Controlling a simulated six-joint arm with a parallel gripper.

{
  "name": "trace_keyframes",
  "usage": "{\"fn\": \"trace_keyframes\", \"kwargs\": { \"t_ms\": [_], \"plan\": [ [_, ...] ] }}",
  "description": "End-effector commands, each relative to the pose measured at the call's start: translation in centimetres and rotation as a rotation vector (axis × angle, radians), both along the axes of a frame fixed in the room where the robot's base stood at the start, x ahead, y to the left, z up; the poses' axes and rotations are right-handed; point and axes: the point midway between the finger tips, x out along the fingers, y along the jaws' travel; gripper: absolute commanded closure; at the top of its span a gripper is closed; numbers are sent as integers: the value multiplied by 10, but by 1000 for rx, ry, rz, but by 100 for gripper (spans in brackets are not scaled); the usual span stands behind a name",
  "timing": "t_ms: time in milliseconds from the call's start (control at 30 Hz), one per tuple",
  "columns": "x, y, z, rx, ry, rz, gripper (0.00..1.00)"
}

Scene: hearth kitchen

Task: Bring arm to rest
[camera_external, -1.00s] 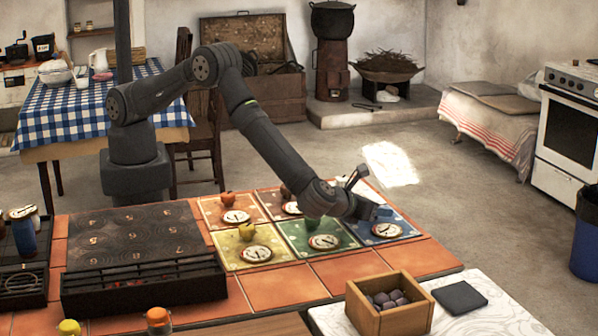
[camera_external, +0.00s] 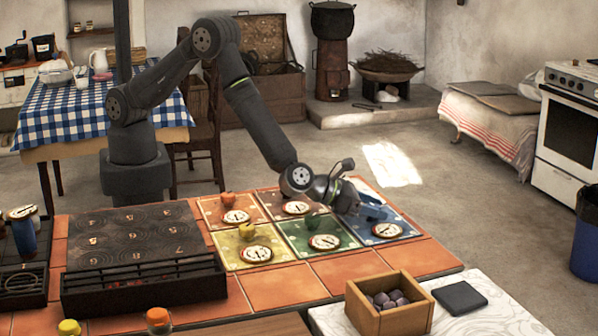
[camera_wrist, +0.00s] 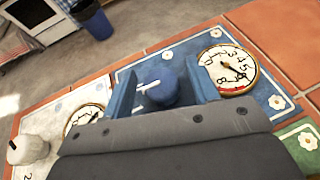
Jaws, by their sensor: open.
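My gripper (camera_external: 370,208) is low over the blue mat (camera_external: 408,229), at the right end of the mats. In the wrist view its two blue fingers stand apart, with the gripper (camera_wrist: 162,88) open around a small round blue thing (camera_wrist: 160,86). The blue thing appears to stand on the blue mat (camera_wrist: 272,97), with space beside it. I cannot tell whether either finger touches it. A round dial (camera_wrist: 228,70) lies on the blue mat to its right. My arm is bent, its elbow high above the counter.
Other coloured mats hold dials and small things, including a yellow one (camera_external: 246,231), a green one (camera_external: 312,219) and a white one (camera_wrist: 28,149). A wooden box (camera_external: 361,304) of dark round pieces stands at the front right. A black grill (camera_external: 145,290) is at left.

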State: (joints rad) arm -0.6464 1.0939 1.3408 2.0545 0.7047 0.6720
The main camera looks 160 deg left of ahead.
Motion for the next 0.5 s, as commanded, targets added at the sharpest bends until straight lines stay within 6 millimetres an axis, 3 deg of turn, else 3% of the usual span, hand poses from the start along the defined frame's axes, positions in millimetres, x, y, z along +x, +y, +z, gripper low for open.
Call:
{"fn": "trace_keyframes", "kwargs": {
  "t_ms": [333,500],
  "plan": [
    [-1,0,0,-1,2,-139,45],
    [-11,-30,14,0,0,-143,45]
  ]
}}
